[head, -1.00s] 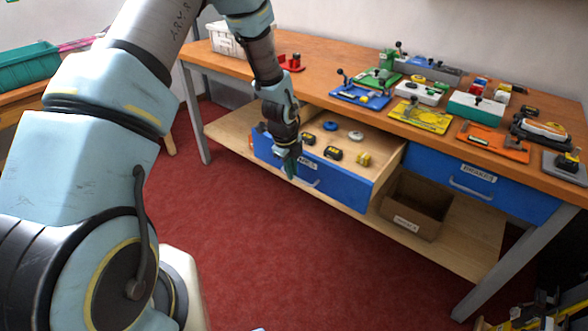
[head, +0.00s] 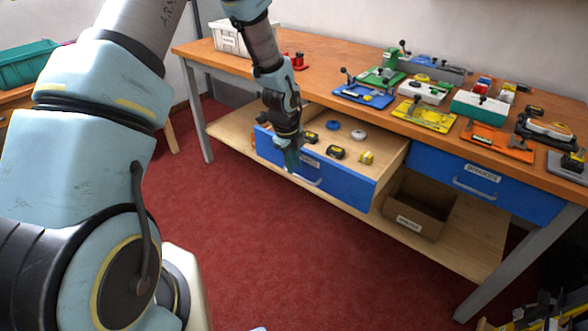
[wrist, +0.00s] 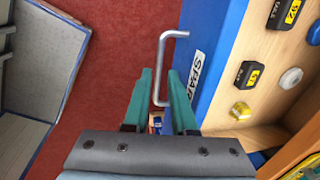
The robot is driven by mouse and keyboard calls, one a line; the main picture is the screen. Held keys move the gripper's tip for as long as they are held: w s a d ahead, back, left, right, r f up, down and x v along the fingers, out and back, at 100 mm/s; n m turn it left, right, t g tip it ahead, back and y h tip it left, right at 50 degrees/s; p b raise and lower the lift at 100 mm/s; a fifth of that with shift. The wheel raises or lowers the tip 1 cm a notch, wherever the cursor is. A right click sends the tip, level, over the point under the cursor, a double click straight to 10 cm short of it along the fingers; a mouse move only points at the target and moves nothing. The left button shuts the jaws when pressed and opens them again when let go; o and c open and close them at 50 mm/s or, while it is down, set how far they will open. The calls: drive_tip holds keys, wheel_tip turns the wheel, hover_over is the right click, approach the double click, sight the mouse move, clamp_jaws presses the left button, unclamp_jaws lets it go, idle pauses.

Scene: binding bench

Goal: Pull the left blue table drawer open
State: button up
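The left blue drawer (head: 340,185) is pulled well out of the table, and its inside shows in the head view. Its metal handle (head: 316,183) is on the blue front, partly hidden by my gripper (head: 292,168). In the wrist view the handle (wrist: 157,65) lies between my gripper's two green fingers (wrist: 160,85), with a gap visible on each side. The fingers are apart and I see no clear grip. The drawer front (wrist: 215,50) and part of its white label (wrist: 197,75) show to the right of the fingers.
Black, yellow, blue and white items lie in the drawer. The right blue drawer (head: 485,185) is shut. A cardboard box (head: 415,215) sits on the lower shelf. Fixtures and tools cover the right of the tabletop (head: 330,75). The red floor (head: 270,245) before the drawer is clear.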

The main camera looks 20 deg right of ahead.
wheel_tip(320, 180, up, 8)
drive_tip(key=a, duration=0.1)
drive_tip(key=shift+s+a+b, duration=0.15)
drive_tip(key=shift+s+b, duration=0.2)
drive_tip(key=shift+b, duration=0.1)
drive_tip(key=a+r+n+y, duration=0.1)
drive_tip(key=a+r+n, duration=0.2)
drive_tip(key=a+n, duration=0.4)
drive_tip(key=a+r+n, duration=0.3)
drive_tip(key=a+n, duration=0.2)
drive_tip(key=a, duration=0.3)
drive_tip(key=s+a+r+n, duration=0.2)
drive_tip(key=s+a+n, duration=0.2)
drive_tip(key=a+n, duration=0.3)
drive_tip(key=s+a+r+n, duration=0.2)
drive_tip(key=s+a+n, duration=0.2)
drive_tip(key=a+n, duration=0.4)
drive_tip(key=shift+s+a+r+n+t+y, duration=0.2)
drive_tip(key=shift+s+n+t+y, duration=0.15)
drive_tip(key=shift+n, duration=0.65)
